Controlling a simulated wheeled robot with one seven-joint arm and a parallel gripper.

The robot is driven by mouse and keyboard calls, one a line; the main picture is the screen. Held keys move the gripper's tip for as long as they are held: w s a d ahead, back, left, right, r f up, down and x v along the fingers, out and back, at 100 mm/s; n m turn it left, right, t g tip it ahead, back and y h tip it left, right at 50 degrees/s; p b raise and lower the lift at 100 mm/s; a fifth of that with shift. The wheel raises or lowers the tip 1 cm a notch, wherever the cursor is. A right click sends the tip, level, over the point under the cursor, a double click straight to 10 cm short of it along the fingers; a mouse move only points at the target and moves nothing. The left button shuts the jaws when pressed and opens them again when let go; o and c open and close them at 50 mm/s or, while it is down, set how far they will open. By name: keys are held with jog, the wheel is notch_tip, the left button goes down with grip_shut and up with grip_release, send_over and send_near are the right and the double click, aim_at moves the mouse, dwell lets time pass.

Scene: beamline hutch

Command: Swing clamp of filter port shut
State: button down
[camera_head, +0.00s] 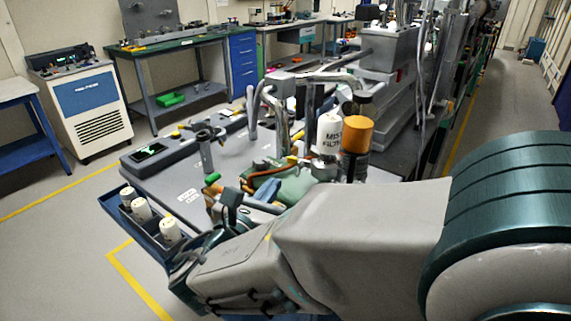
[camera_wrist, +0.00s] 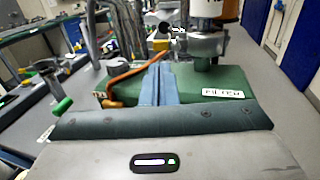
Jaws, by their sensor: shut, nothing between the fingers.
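The filter port is a green block (camera_wrist: 205,82) with a "FILTER" label; it also shows in the head view (camera_head: 291,188). A metal clamp collar (camera_wrist: 205,46) sits around the base of a white "MIST FILTER" canister (camera_head: 328,133), which stands upright on the port. Whether the clamp is open is too small to tell. My gripper (camera_wrist: 160,70) has its blue fingers together and empty. They reach over the green block, left of the collar and apart from it. In the head view my arm partly hides the gripper.
An orange-capped dark cylinder (camera_head: 357,135) stands right of the canister. A post with a green-ended handle (camera_wrist: 62,106) stands further left. White canisters (camera_head: 141,208) sit in a blue side tray. Bent metal pipes rise behind.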

aim_at(291, 161)
jog(key=x, duration=0.7)
jog(key=shift+w, duration=0.1)
